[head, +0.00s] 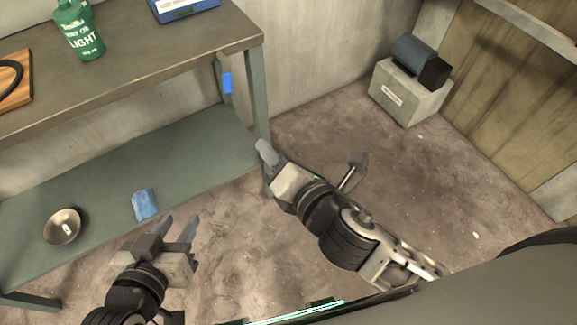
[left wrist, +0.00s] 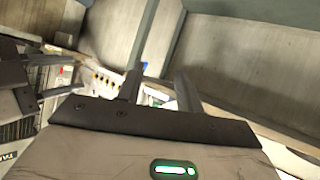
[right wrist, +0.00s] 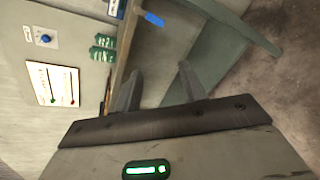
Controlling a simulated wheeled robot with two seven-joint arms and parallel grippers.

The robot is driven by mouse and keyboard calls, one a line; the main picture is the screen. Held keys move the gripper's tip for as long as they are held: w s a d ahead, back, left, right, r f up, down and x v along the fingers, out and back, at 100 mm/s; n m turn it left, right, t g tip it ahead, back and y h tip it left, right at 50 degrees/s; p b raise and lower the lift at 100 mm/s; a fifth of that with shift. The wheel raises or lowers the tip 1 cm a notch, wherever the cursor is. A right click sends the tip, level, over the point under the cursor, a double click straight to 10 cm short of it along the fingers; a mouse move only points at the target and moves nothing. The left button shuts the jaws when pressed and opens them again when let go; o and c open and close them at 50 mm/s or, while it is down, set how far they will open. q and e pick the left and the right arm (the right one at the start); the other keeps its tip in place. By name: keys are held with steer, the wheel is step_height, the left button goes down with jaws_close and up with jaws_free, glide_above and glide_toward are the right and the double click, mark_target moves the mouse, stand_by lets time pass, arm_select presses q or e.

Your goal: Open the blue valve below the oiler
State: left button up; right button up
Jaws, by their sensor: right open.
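A small blue knob (right wrist: 45,39) on a pale wall plate shows at the upper left of the right wrist view. I cannot tell whether it is the blue valve, and no oiler can be made out for certain. A small blue piece (head: 227,82) also sits by the far leg of the workbench; it shows in the right wrist view too (right wrist: 154,19). My right gripper (head: 312,155) is open and empty, beside the bench's right end. My left gripper (head: 178,227) is open and empty, in front of the lower shelf. Neither gripper touches a blue part.
The workbench (head: 140,65) holds a green bottle (head: 79,30), a blue box (head: 185,8) and a wooden board (head: 16,95). A metal bowl (head: 62,226) and blue cloth (head: 145,205) lie on the lower shelf (head: 110,180). A grey box (head: 408,98) stands back right. Floor between is clear.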

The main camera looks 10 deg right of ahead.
steer(key=f+m, duration=0.1)
steer(key=m, duration=0.1)
steer(key=d+m, duration=0.1)
steer(key=shift+s+f+m+g+p, duration=0.15)
steer(key=shift+f+m+g+p, duration=0.2)
steer(key=shift+f+m+g, duration=0.05)
